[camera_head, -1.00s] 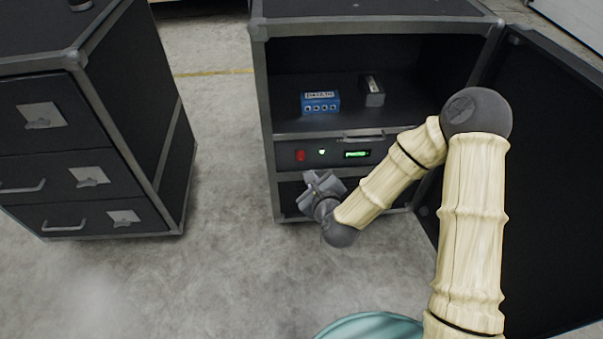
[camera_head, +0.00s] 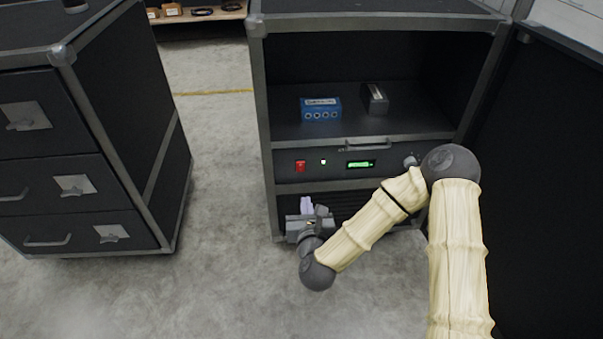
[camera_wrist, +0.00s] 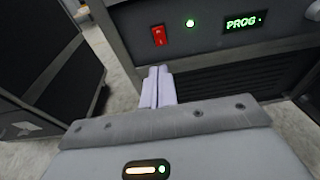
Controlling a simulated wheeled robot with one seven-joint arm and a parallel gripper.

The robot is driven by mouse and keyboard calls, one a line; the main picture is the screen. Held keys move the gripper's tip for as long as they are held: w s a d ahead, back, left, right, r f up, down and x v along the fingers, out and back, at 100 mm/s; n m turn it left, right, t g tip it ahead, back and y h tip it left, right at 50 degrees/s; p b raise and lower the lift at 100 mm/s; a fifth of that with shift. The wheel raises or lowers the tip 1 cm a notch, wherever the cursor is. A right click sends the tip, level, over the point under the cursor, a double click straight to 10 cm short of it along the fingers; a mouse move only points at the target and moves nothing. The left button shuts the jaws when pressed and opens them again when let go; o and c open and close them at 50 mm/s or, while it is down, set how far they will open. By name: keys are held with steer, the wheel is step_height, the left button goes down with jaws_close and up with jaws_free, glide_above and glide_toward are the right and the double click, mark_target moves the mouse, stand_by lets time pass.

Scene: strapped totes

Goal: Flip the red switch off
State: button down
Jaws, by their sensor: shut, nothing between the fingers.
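The red switch (camera_head: 300,166) is a small red rocker on the left of the black panel (camera_head: 402,160) in the open case. It also shows in the wrist view (camera_wrist: 158,36). A lit green indicator (camera_wrist: 190,23) and a green display reading "PROG" (camera_wrist: 243,23) sit to its right. My gripper (camera_head: 306,204) is below the switch, in front of the case's lower left. In the wrist view my gripper's fingers (camera_wrist: 158,72) are together and empty, with their tips just below the switch and apart from it in the picture.
A blue box (camera_head: 320,108) and a small dark box (camera_head: 375,98) stand on the shelf above the panel. The case's open door (camera_head: 545,180) is at right. A black drawer cabinet (camera_head: 75,150) stands at left, with clear floor between.

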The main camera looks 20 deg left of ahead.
mark_target(301, 166)
steer(key=b+x, duration=0.1)
steer(key=x, duration=0.3)
steer(key=b+x, duration=0.2)
steer(key=x, duration=0.2)
steer(key=b+x, duration=0.2)
steer(key=x, duration=0.2)
steer(key=shift+w+a+r, duration=0.15)
steer(key=shift+w+r, duration=0.1)
steer(key=shift+w, duration=0.15)
steer(key=shift+w+a, duration=0.15)
steer(key=shift+w, duration=0.15)
steer(key=shift+w+a+r, duration=0.1)
steer(key=shift+r, duration=0.05)
steer(key=shift+w, duration=0.1)
